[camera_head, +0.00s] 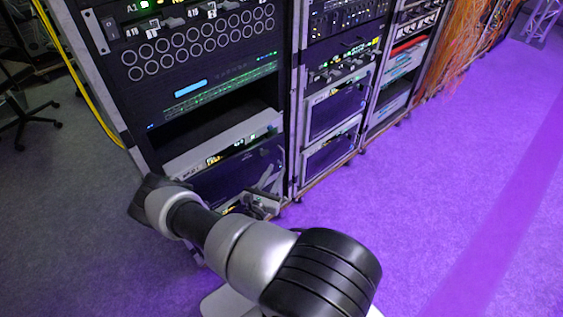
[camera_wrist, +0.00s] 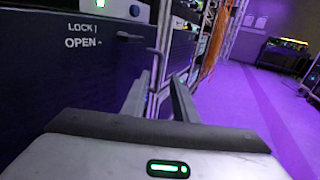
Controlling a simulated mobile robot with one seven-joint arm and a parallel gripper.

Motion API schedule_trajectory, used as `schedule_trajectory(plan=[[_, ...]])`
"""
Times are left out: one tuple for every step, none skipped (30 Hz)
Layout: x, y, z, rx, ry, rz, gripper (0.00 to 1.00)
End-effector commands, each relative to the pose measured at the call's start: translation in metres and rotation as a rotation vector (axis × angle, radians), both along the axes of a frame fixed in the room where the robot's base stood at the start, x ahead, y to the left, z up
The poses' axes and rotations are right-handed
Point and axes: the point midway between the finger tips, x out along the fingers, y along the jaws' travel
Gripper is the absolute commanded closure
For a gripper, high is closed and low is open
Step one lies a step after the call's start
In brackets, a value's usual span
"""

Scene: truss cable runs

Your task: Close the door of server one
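In the wrist view a dark front panel (camera_wrist: 60,90) fills the left side. It carries the words LOCK and OPEN and a small dark handle or latch (camera_wrist: 129,37) near its right edge. It may be the server door, but I cannot tell whether it is open or shut. In the head view a dark panel (camera_head: 225,186) sits low in the nearest rack (camera_head: 95,75), partly hidden by my arm. My gripper (camera_wrist: 160,92) has its two fingers apart with nothing between them. In the head view my gripper (camera_head: 262,203) is close to the rack's lower right corner.
A silver unit (camera_head: 222,142) sits above the dark panel, below an empty dark bay. More racks (camera_head: 335,100) stand to the right, with orange cables (camera_head: 462,45) beyond. A yellow cable (camera_head: 75,75) hangs at the left. The purple-lit floor (camera_head: 450,190) at right is clear.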

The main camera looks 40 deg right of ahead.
Motion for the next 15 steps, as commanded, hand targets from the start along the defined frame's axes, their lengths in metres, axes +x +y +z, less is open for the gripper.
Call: schedule_trajectory(plan=[[0.005, -0.011, -0.001, -0.001, -0.001, -0.003, 0.73], [0.008, -0.016, -0.001, 0.000, -0.002, -0.003, 0.73], [0.013, -0.022, -0.001, -0.001, -0.003, -0.003, 0.73], [0.015, -0.026, -0.001, 0.000, -0.001, -0.003, 0.73], [0.018, -0.031, -0.001, 0.001, -0.001, -0.003, 0.73], [0.021, -0.036, -0.001, 0.000, -0.001, -0.003, 0.73], [0.024, -0.040, -0.001, 0.000, -0.001, -0.003, 0.73], [0.026, -0.042, -0.001, 0.000, 0.000, -0.002, 0.73], [0.028, -0.046, -0.001, 0.000, 0.000, -0.002, 0.73], [0.030, -0.048, -0.001, 0.000, 0.000, -0.002, 0.73], [0.031, -0.050, -0.001, 0.001, -0.001, -0.002, 0.73], [0.032, -0.052, 0.000, 0.001, -0.001, -0.002, 0.73], [0.033, -0.053, 0.000, 0.000, 0.000, -0.002, 0.73], [0.034, -0.054, 0.000, 0.000, 0.000, -0.001, 0.73], [0.035, -0.055, 0.000, 0.001, 0.001, -0.001, 0.73]])
